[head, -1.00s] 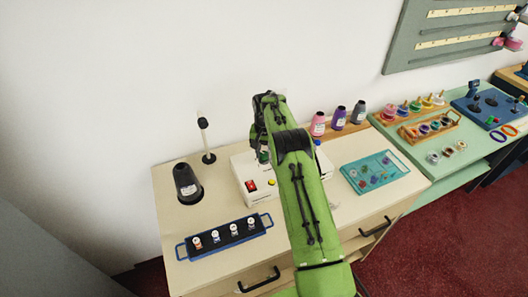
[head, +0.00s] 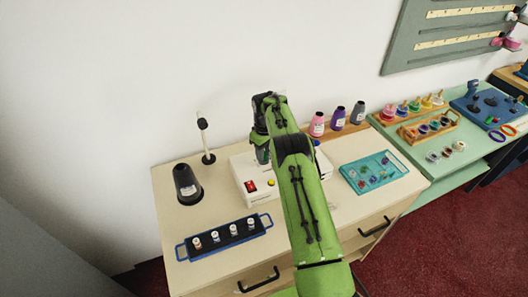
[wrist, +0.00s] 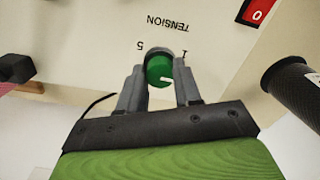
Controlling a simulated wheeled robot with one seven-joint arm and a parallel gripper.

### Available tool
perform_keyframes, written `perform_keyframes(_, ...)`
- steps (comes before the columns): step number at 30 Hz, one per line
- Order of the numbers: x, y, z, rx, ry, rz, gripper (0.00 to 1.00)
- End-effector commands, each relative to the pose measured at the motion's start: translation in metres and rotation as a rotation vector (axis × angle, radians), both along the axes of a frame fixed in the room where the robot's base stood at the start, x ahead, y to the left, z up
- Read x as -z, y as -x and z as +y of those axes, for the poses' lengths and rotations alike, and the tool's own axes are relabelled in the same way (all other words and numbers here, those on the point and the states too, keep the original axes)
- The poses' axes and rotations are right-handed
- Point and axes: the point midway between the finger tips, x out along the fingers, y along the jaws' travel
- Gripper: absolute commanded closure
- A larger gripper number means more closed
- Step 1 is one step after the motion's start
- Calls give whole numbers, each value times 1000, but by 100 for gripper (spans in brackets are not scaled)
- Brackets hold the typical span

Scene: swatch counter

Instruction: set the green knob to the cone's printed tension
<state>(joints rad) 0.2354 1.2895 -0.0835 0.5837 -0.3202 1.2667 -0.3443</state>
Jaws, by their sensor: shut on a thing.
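The green knob (wrist: 159,69) is on the front of a white box (head: 241,172) on the counter. In the wrist view it sits between the two fingers of my gripper (wrist: 160,80), which is shut on it. My gripper (head: 262,157) hides the knob in the head view. The printed word TENSION (wrist: 168,21) appears upside down, with a 5 to its left and a 1 to its right. The knob's white mark points to the right in the wrist view. A dark cone (head: 185,180) stands left of the box; its label is too small to read.
The box has a red switch (head: 251,186) and a yellow button (head: 271,182). A blue tray (head: 225,238) with several small spools lies in front. Pink, purple and grey cones (head: 338,118) stand behind. A teal tray (head: 347,178) lies to the right.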

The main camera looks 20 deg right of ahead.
Motion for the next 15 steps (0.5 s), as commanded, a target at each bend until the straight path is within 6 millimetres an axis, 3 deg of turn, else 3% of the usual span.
perform_keyframes(15,-2,-2,0,-437,1,-5,97)
